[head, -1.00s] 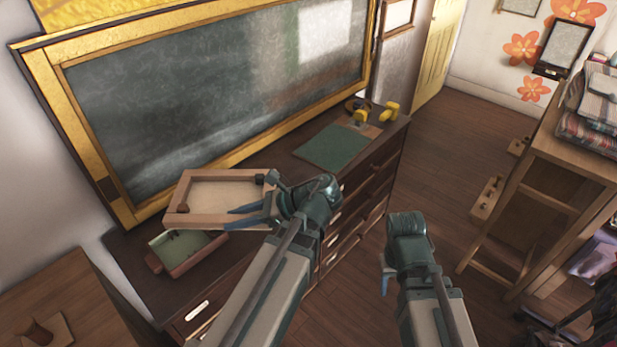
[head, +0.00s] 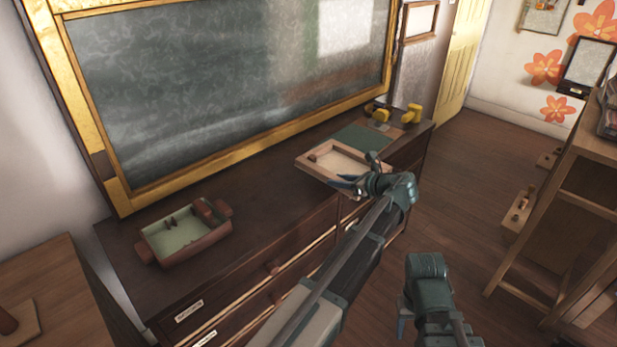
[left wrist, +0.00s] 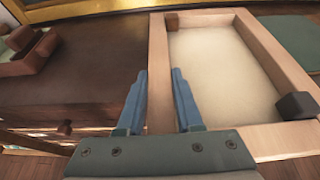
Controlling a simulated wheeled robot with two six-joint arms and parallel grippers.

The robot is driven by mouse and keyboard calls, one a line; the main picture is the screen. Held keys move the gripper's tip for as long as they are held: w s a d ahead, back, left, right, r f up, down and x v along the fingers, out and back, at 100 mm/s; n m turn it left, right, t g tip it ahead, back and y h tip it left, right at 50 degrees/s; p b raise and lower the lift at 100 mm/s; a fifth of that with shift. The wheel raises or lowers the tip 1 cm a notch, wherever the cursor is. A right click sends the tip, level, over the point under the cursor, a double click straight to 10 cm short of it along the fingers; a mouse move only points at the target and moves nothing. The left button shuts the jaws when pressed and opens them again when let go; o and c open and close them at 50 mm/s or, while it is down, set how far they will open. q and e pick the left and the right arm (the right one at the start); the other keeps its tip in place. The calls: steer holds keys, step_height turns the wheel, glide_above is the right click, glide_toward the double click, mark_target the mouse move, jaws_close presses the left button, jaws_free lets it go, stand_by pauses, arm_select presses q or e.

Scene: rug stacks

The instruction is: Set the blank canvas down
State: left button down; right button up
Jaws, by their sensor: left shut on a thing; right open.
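The blank canvas (head: 342,162) is a pale panel in a light wooden frame with small blocks in its corners. It is over the right part of the dark dresser top. My left gripper (head: 350,183) is shut on the near edge of its frame. In the left wrist view the blank canvas (left wrist: 222,62) lies to the right of the fingers, and the left gripper (left wrist: 160,85) has a frame bar between its fingertips. I cannot tell whether the canvas touches the dresser. My right gripper (head: 403,318) is open and empty, low over the floor beside the dresser.
The dresser top (head: 262,178) is bare in the middle. A brown tray with a green inside (head: 147,254) is at its left. A green mat (head: 362,138) lies behind the canvas, with yellow tools (head: 411,114) beyond. A gold-framed chalkboard (head: 230,85) stands along the back.

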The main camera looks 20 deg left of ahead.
arm_select(q)
steer(key=shift+w+d+f+t, duration=0.15)
steer(key=shift+w+d+t, duration=0.15)
steer(key=shift+w, duration=0.2)
steer(key=b, duration=0.2)
glide_above(295, 186)
steer(key=shift+w+f, duration=0.15)
steer(key=shift+f, duration=0.6)
step_height(295, 186, down, 4)
steer(key=b, duration=0.3)
steer(key=shift+r, duration=0.25)
steer(key=c, duration=0.6)
jaws_free()
steer(key=shift+o, duration=0.2)
